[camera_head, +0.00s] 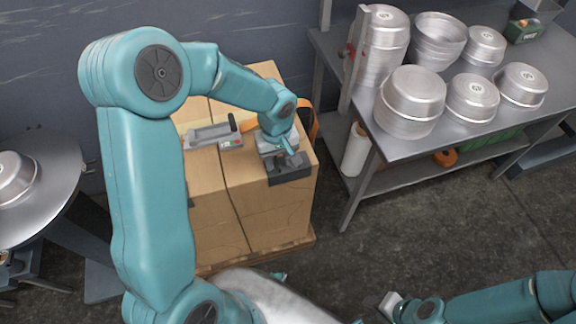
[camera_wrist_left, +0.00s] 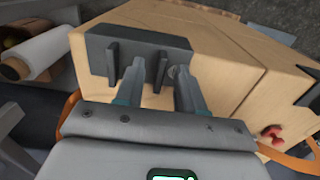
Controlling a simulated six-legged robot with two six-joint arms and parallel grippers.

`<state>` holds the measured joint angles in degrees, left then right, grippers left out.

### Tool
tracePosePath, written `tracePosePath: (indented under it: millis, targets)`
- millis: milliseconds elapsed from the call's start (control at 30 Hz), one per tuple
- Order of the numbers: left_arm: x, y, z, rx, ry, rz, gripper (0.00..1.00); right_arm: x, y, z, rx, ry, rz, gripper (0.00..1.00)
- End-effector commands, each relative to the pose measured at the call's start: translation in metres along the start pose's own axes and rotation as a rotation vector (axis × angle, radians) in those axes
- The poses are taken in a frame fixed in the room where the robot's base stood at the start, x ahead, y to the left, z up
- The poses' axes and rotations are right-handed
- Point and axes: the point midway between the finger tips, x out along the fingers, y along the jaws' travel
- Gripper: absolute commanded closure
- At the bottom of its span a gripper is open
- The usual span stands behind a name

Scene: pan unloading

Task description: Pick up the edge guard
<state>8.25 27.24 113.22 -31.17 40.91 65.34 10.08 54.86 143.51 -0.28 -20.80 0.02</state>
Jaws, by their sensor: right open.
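The edge guard (camera_head: 290,178) is a dark grey angled piece on the front right top edge of a cardboard box stack. In the left wrist view the edge guard (camera_wrist_left: 100,45) shows a flat plate with two upright ribs. My left gripper (camera_head: 287,157) is just above it, pointing down at it. In the left wrist view my left gripper's fingers (camera_wrist_left: 160,85) are apart, with one rib between them; I see no clear contact. My right gripper (camera_head: 388,304) is low at the bottom right, far from the guard, and its fingers are small in view.
A grey tool (camera_head: 212,135) with a black handle lies on the box stack (camera_head: 240,215), near an orange strap (camera_head: 313,125). A metal table (camera_head: 375,125) with several stacked pans stands right. A round metal table (camera_head: 62,160) with a pan (camera_head: 15,177) stands left.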

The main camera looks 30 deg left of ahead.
Motion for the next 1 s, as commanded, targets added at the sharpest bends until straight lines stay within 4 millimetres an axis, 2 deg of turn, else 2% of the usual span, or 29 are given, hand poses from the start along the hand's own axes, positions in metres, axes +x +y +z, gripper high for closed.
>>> tracePosePath:
  millis: [100,133,233,567,733,833,1000]
  targets:
    - [0.000,-0.001,-0.001,0.000,0.000,0.000,0.62,0.000,0.000,0.000,0.000,0.000,0.000,0.57]
    - [-0.001,-0.001,-0.001,0.000,0.000,0.000,0.68,0.000,0.000,0.000,0.000,0.000,0.000,0.57]
    - [-0.001,-0.001,0.000,0.000,0.000,0.000,1.00,0.000,0.000,0.000,0.000,0.000,0.000,0.57]
    - [-0.001,-0.001,0.000,0.000,0.001,0.001,1.00,0.000,0.000,0.000,0.000,0.000,0.000,0.57]
    - [-0.008,0.000,0.006,0.001,0.003,0.002,1.00,0.001,0.000,0.000,0.000,0.000,0.000,0.57]
    - [-0.019,0.000,0.018,0.004,0.003,0.002,1.00,0.002,0.001,0.000,0.000,0.000,0.000,0.57]
    - [-0.038,0.000,0.057,0.006,0.003,0.004,1.00,0.006,0.002,0.000,0.000,0.000,0.000,0.57]
